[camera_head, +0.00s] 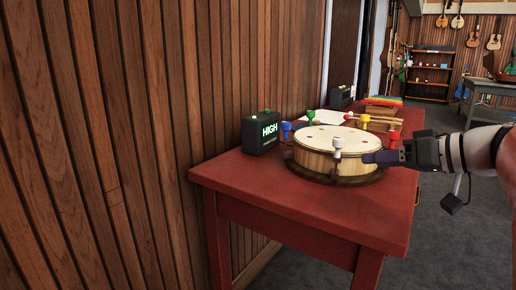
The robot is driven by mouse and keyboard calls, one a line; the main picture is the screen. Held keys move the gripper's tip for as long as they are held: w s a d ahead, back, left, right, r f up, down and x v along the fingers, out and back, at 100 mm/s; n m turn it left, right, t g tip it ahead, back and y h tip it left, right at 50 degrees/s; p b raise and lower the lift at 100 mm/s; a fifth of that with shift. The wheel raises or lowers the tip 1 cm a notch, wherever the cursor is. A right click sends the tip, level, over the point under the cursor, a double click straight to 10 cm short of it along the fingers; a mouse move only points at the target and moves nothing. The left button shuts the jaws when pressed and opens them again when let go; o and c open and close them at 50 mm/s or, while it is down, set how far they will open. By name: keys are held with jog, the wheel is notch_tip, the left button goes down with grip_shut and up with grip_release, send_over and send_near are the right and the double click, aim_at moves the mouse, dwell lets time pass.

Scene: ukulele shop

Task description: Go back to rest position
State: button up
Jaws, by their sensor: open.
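My gripper (372,158) reaches in from the right, at the near right side of a round wooden drum-like piece (313,158). Its dark fingers are just right of a white-topped peg (337,146) on the rim. They look open, and I see nothing held between them. Whether a finger touches the rim or peg is unclear. The round piece has a pale top and several coloured pegs, among them a blue one (286,127), a green one (311,116) and a yellow one (365,118). It stands on a dark round base (320,175).
The round piece is on a red table (270,196) beside a slatted wood wall (130,120). A black box reading HIGH (262,132) stands left of it. Behind are a rainbow-coloured item (383,101) and another dark box (342,96). Grey floor (450,240) is clear on the right.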

jog(key=s+a+f+m+g+h, duration=0.2)
jog(key=s+a+f, duration=0.3)
jog(key=f, duration=0.2)
jog(key=s+a+f+m+g+h, duration=0.1)
jog(key=s+a+f+g+h, duration=0.15)
jog(key=s+a+f, duration=0.35)
jog(key=s+d+f+m+h+b, duration=0.1)
jog(key=s+d+f+h, duration=0.1)
jog(key=s+f+h, duration=0.3)
jog(key=s+f, duration=0.3)
jog(key=f, duration=0.3)
jog(key=shift+s+f, duration=0.2)
jog(key=shift+s, duration=0.1)
